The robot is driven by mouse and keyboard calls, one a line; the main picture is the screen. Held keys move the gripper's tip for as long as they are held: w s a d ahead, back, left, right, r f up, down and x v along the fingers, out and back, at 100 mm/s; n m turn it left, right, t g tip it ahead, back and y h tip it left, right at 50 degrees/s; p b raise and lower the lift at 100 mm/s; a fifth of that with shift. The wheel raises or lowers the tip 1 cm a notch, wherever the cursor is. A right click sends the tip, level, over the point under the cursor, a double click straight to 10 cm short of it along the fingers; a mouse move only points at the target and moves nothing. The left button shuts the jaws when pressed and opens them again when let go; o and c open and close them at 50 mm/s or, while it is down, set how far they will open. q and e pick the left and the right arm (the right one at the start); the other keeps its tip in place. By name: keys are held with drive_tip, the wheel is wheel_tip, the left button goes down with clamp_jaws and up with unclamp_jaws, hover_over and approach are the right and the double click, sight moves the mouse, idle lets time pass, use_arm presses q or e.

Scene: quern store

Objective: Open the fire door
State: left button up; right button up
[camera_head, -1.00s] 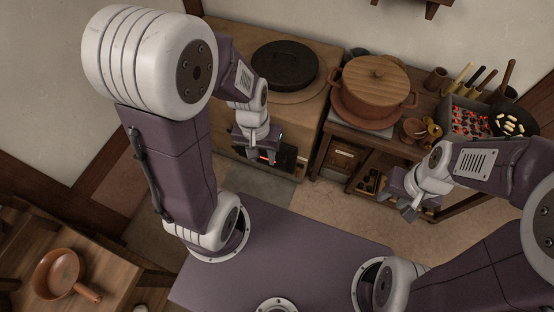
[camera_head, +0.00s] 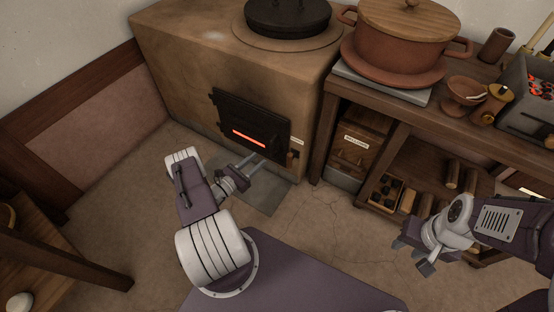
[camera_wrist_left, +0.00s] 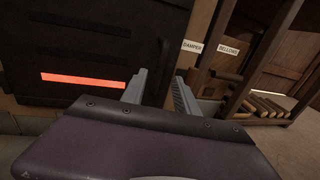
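The fire door (camera_head: 250,122) is a black metal plate on the front of the tan stove (camera_head: 190,90). It looks shut, with a glowing red slot low in it. The door also fills the upper left of the left wrist view (camera_wrist_left: 85,45). My left gripper (camera_head: 254,165) is in front of the stove, below and near the door's lower right part. Its two fingers are apart with nothing between them, pointing toward the door's right edge in the left wrist view (camera_wrist_left: 160,82). My right gripper (camera_head: 414,254) is open and empty, away from the stove.
A "DAMPER" label (camera_wrist_left: 192,46) is right of the door, above a small wooden knob (camera_head: 292,159). A wooden workbench (camera_head: 450,112) with a lidded pot (camera_head: 405,38) stands to the right. Shelves with logs are under it. The floor left of the stove is clear.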

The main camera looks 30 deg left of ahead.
sight(271, 149)
use_arm(q)
drive_tip(key=b+x, duration=0.4)
drive_tip(key=x, duration=0.4)
drive_tip(key=shift+w, duration=0.25)
drive_tip(key=shift+w+d, duration=0.15)
drive_tip(key=shift+w, duration=0.15)
drive_tip(key=shift+r, duration=0.1)
clamp_jaws()
idle(0.7)
